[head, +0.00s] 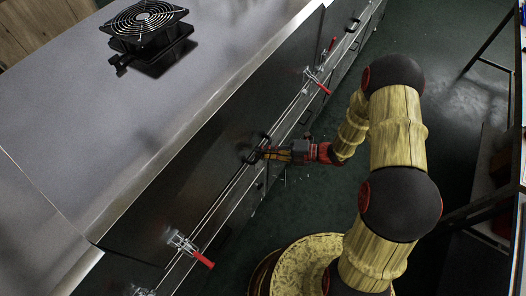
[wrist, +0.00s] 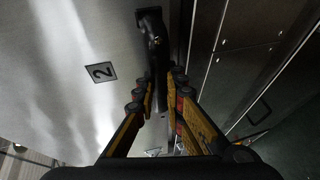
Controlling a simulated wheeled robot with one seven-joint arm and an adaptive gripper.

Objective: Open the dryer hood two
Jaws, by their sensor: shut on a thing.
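The dryer hood (head: 180,185) is a long dark metal side panel below a grey top in the head view. In the wrist view, the hood panel (wrist: 60,60) carries a label with the number 2 (wrist: 101,72). A black handle (wrist: 152,28) stands out from the panel, running down between my fingers. My gripper (wrist: 162,85) is shut on the handle. In the head view my gripper (head: 257,154) reaches the panel's lower edge from the right, and the handle there is mostly hidden by the fingers.
Toggle clamps with red levers sit along the dryer's edge, one below (head: 188,245) and one above (head: 317,80) my gripper. A black fan (head: 147,25) stands on the grey top. A dark frame rack (head: 480,215) is at the right. Green floor (head: 300,205) lies between.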

